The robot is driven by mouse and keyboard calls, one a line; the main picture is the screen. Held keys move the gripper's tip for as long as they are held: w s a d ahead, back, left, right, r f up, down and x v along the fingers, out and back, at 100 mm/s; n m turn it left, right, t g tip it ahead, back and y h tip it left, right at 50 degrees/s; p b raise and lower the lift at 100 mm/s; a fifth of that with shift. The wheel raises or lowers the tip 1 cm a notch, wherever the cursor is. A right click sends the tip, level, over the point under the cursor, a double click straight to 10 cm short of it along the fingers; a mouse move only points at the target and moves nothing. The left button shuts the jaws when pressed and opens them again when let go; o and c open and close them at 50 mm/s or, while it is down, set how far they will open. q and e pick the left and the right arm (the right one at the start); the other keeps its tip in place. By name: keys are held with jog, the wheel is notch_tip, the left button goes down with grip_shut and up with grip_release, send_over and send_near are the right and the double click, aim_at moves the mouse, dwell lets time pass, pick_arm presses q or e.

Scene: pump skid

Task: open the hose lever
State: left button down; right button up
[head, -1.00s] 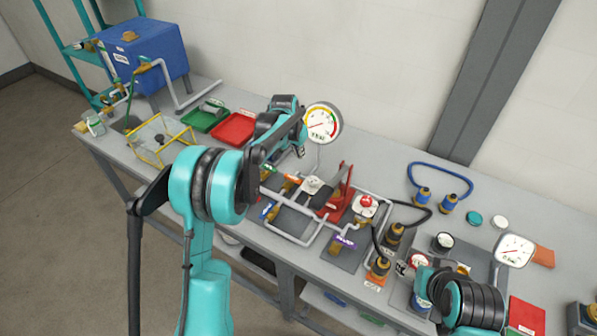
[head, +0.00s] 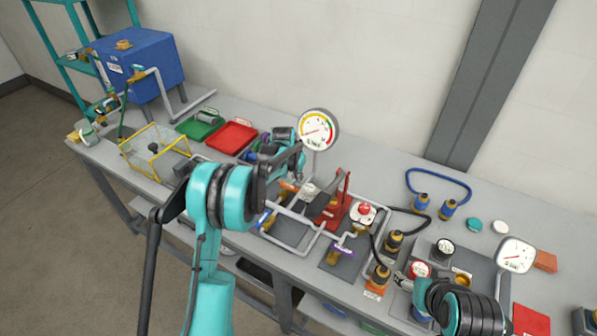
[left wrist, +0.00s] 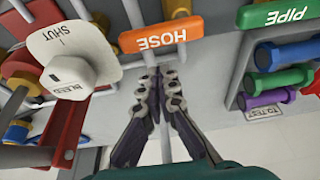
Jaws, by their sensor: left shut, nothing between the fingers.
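The orange hose lever (left wrist: 153,36), marked HOSE upside down, is at the top middle of the left wrist view. In the head view its orange part (head: 288,187) shows just below my left wrist. My left gripper (left wrist: 158,80) is shut and empty, its fingertips just below the lever in the picture. I cannot tell whether they touch it. In the head view that gripper is largely hidden behind my arm. My right gripper (head: 403,281) is at the lower right, mostly hidden by its arm, with its fingers unclear.
A white bleed knob (left wrist: 72,70) on a SHUT plate is left of the fingers. The green PIPE lever (left wrist: 276,17) and blue and purple handles are to the right. A pressure gauge (head: 318,130) and red stand (head: 343,200) are close to my left arm.

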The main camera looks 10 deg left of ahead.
aim_at(289, 188)
pick_arm(q)
jog(key=shift+s+a+r, duration=0.1)
jog(key=shift+s+a, duration=0.05)
jog(key=shift+s, duration=0.5)
jog(key=shift+s+a+r, duration=0.1)
jog(key=shift+s, duration=0.5)
jog(key=shift+f, duration=0.1)
